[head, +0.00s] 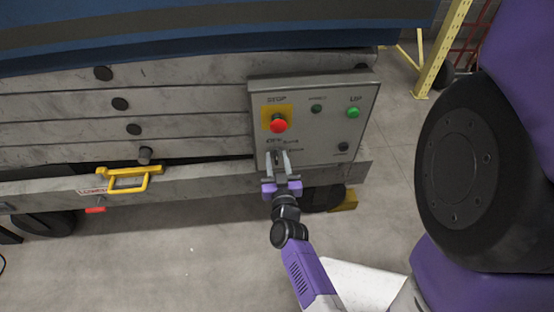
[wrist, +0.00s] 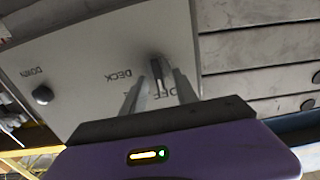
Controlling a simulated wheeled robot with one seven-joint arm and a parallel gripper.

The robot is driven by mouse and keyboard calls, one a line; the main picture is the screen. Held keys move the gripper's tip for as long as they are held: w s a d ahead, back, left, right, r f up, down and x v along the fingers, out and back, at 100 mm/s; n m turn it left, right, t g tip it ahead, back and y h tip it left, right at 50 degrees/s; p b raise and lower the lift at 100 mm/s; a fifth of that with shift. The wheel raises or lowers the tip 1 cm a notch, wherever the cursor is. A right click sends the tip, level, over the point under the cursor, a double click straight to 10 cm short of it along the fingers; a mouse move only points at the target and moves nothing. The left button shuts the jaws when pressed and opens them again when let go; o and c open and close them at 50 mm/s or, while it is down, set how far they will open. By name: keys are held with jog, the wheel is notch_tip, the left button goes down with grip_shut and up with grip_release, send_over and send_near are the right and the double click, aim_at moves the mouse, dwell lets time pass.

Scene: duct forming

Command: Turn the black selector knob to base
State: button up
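The black selector knob (wrist: 158,72) is on the lower left part of a grey control panel (head: 315,92). In the wrist view it lies between the two fingers of my gripper (wrist: 158,88). The printed words OFF and DECK show beside it, partly covered by the fingers. In the head view my gripper (head: 278,158) is at the panel's lower left, and its fingers hide most of the knob. The fingers stand apart with the knob between them; contact with it is not clear. Which label the knob points to cannot be read.
A red stop button (head: 279,123) on a yellow plate sits above my gripper. A green UP button (head: 353,112) and a black DOWN button (head: 343,147) are to the right. A yellow handle (head: 128,178) sticks out at the left. Floor is clear in front.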

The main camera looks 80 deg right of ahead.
grip_shut()
jog(key=shift+m, duration=0.4)
jog(key=m+p, duration=0.1)
jog(key=m, duration=0.1)
jog(key=shift+s+m, duration=0.15)
jog(key=shift+m, duration=0.25)
jog(key=m, duration=0.5)
jog(key=shift+s+d+f+p, duration=0.15)
jog(key=shift+s+f+p, duration=0.15)
jog(key=shift+p, duration=0.1)
jog(key=o, duration=1.1)
grip_release()
jog(key=shift+c, duration=0.2)
